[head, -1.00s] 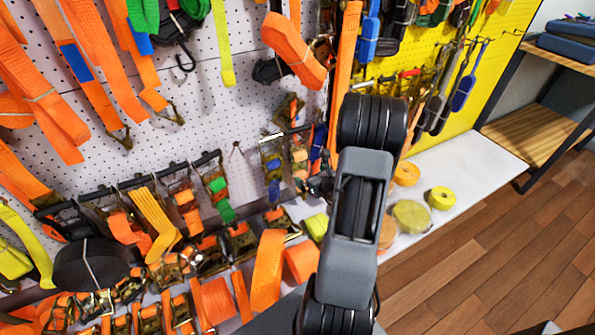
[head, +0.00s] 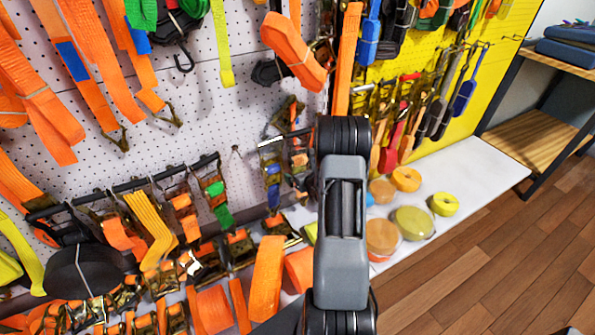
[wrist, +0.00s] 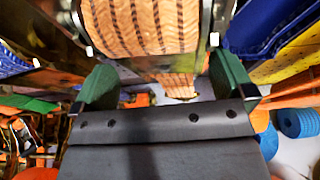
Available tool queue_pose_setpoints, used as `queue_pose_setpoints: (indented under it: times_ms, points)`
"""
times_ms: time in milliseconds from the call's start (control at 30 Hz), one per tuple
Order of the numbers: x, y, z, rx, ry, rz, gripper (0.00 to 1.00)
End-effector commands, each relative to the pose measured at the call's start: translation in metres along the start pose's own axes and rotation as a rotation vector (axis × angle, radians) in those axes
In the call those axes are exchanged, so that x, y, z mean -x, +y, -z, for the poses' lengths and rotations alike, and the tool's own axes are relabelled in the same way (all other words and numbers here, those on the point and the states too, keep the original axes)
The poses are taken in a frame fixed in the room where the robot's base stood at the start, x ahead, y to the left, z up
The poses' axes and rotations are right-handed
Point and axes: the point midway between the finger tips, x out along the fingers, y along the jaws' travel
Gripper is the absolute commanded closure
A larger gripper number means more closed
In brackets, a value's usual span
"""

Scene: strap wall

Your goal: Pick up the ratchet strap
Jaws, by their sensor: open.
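In the wrist view a ratchet strap (wrist: 145,25) fills the top middle, very close. It shows orange webbing with dark stripes between metal side parts. My gripper (wrist: 165,84) is open, with one green finger at the lower left of the strap and one at the lower right. I see no finger closed on it, and cannot tell whether either touches it. In the head view my arm hides the gripper. Ratchet straps with orange, blue and green webbing hang on the pegboard left of my arm, such as one with blue webbing (head: 271,172).
More orange ratchet straps (head: 183,215) hang and lie at the lower left. Rolled straps (head: 412,222) lie on the white shelf (head: 480,172) to the right. A yellow panel (head: 485,70) with hanging tools stands behind. Wooden floor (head: 500,260) is clear at the right.

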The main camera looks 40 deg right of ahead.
Motion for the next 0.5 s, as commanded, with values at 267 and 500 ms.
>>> queue_pose_setpoints:
  times_ms: [267,500]
  points:
    - [-0.023,0.000,0.001,0.000,0.000,0.000,0.00]
    - [-0.023,0.000,0.000,0.000,0.001,0.001,0.01]
